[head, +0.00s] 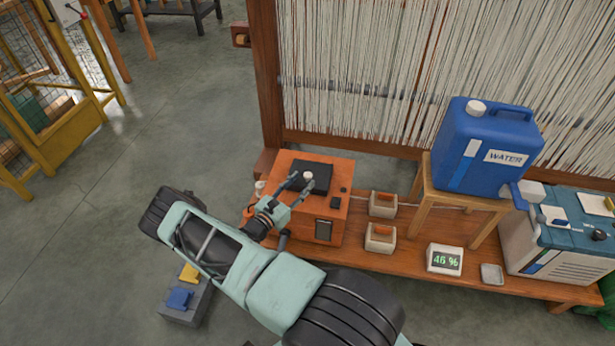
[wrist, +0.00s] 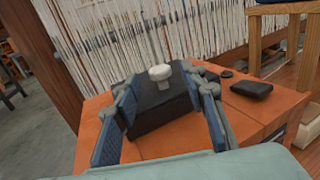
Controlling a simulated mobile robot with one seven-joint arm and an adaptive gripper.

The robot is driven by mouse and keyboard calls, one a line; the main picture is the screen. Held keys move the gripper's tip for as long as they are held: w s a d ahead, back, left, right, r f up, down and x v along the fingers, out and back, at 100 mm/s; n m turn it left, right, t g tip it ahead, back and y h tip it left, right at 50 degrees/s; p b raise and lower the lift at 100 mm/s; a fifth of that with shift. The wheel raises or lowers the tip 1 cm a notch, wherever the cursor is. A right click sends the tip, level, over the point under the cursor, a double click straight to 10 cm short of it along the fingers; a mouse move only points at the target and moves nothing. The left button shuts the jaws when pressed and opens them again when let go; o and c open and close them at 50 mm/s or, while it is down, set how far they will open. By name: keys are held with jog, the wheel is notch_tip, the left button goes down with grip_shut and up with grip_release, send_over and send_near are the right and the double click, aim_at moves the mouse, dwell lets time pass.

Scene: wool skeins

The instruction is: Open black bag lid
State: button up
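A black square lid-like block (head: 322,178) with a white knob (head: 308,175) sits on top of an orange box (head: 285,163). In the wrist view the black block (wrist: 160,108) stands above the orange top, with the white knob (wrist: 160,72) upright on it. My gripper (head: 301,181) is over the box top. Its fingers, also in the wrist view (wrist: 168,92), are spread with one on each side of the black block. Nothing is clearly gripped; I cannot tell whether the fingers touch the block. The finger pads partly hide its sides.
A small flat black item (wrist: 251,89) lies right of the block on the orange top. The box stands on a wooden bench (head: 400,262) with two small holders, a display reading 46 % (head: 444,259) and a blue water canister (head: 485,150). A loom of pale threads (head: 375,70) rises behind.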

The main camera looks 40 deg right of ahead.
aim_at(305, 178)
jog(key=shift+x, duration=2.2)
jog(key=shift+c, duration=0.4)
grip_shut()
